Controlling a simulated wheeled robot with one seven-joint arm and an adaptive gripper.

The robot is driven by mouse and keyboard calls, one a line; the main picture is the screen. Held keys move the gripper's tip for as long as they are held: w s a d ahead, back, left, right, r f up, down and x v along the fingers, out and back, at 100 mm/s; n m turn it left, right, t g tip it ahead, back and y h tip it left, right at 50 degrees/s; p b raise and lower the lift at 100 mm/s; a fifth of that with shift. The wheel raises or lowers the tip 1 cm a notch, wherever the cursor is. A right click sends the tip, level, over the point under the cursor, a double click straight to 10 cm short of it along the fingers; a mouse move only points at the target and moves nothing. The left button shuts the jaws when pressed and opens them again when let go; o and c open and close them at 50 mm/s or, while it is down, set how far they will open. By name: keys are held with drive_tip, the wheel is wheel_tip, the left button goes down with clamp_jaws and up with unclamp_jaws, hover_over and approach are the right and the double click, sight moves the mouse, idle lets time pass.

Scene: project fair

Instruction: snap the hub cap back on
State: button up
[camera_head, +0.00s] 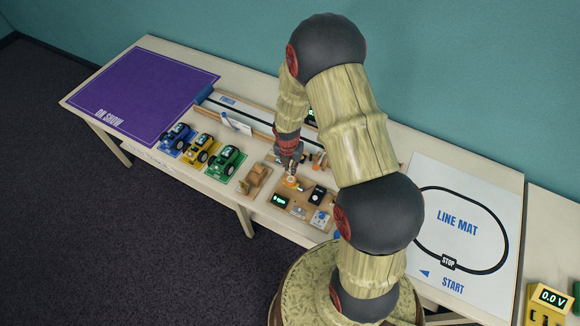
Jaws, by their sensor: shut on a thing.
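My gripper (291,168) points down over the wooden parts board (283,213), near its back left part. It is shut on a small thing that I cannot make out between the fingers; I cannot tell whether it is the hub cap. An orange round piece (291,183) shows just below the fingertips; I cannot tell whether they touch it. To the left stand a blue car (177,138), a yellow car (201,150) and a green car (228,161), all with dark wheels. The hubs are too small to tell whether a cap is on.
A wooden block piece (253,180) stands between the green car and the parts board. A purple mat (145,90) covers the table's left end. A white line mat (457,190) lies on the right. My arm hides part of the table middle.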

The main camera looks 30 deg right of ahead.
wheel_tip(320, 180, down, 3)
drive_tip(key=b, duration=0.3)
drive_tip(key=shift+f, duration=0.15)
drive_tip(key=shift+f+b, duration=0.3)
drive_tip(key=shift+f, duration=0.65)
drive_tip(key=shift+p, duration=0.7)
idle(0.4)
drive_tip(key=shift+f+p, duration=0.15)
drive_tip(key=shift+p, duration=0.45)
idle(1.3)
drive_tip(key=o, duration=0.7)
drive_tip(key=shift+c, duration=0.2)
drive_tip(key=o, duration=0.4)
drive_tip(key=shift+o, duration=1)
